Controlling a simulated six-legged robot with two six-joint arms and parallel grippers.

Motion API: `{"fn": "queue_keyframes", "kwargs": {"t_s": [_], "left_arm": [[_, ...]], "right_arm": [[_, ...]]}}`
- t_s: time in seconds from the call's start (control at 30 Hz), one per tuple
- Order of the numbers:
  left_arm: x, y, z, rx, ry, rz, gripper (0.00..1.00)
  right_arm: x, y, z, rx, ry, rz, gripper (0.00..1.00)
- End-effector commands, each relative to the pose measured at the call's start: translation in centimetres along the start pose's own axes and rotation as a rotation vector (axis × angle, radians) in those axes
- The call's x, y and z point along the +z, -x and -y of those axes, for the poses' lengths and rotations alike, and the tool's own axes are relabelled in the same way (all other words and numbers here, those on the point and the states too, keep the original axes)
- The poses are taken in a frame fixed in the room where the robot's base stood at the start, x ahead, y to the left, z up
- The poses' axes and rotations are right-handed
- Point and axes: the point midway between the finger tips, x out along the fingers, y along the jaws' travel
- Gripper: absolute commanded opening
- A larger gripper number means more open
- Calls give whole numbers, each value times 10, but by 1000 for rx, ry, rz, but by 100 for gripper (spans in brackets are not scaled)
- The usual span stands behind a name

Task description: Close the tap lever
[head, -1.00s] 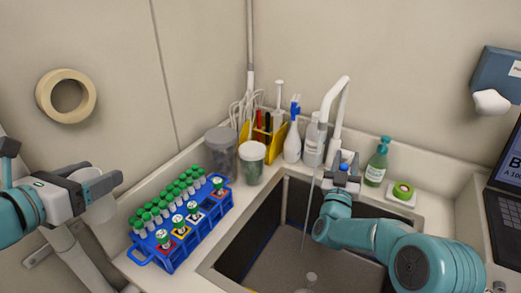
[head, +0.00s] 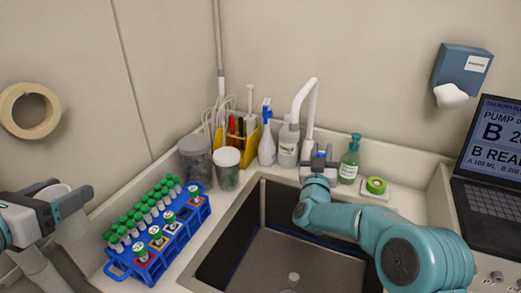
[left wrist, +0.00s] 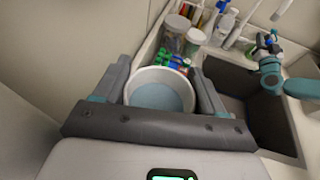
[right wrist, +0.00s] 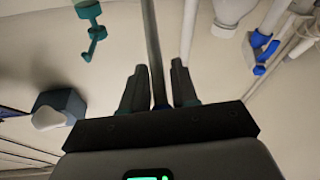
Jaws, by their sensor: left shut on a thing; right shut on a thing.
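The white tap (head: 305,105) stands behind the sink, its spout curving over it. No water stream shows below the spout. My right gripper (head: 318,166) is at the base of the tap and is shut on the tap lever, which the gripper mostly hides. In the right wrist view, the fingers (right wrist: 158,90) close around a thin dark piece with a blue part low between them. My left gripper (head: 75,203) is at the far left, shut on a white cup (left wrist: 160,92) with pale blue inside.
The sink (head: 285,250) fills the front middle. A blue tube rack (head: 160,240) stands left of it. Jars (head: 228,170), bottles and a yellow holder (head: 240,150) line the back. A green soap bottle (head: 349,160) and a laptop (head: 490,190) are at right.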

Motion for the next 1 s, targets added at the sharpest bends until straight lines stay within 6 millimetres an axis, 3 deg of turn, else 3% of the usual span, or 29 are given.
{"fn": "queue_keyframes", "kwargs": {"t_s": [0.03, 0.07, 0.1, 0.47, 0.8, 1.0], "left_arm": [[1, 0, 0, 0, 0, 1, 37], [1, 0, 0, 0, 0, 1, 37], [1, 0, 0, 0, 0, 1, 37], [-2, -1, 0, 0, 0, 1, 37], [-21, -6, 0, 0, 0, 1, 37], [-27, -8, 0, 0, 0, 1, 37]], "right_arm": [[-5, -2, -2, 5, -2, -10, 0], [-5, -2, -2, 5, -2, -11, 35], [-5, -2, -2, 5, -2, -11, 39], [-3, 6, -1, 2, -1, -8, 39], [0, 76, 1, 0, -1, -7, 39], [-1, 108, 0, 2, -2, -8, 39]]}}
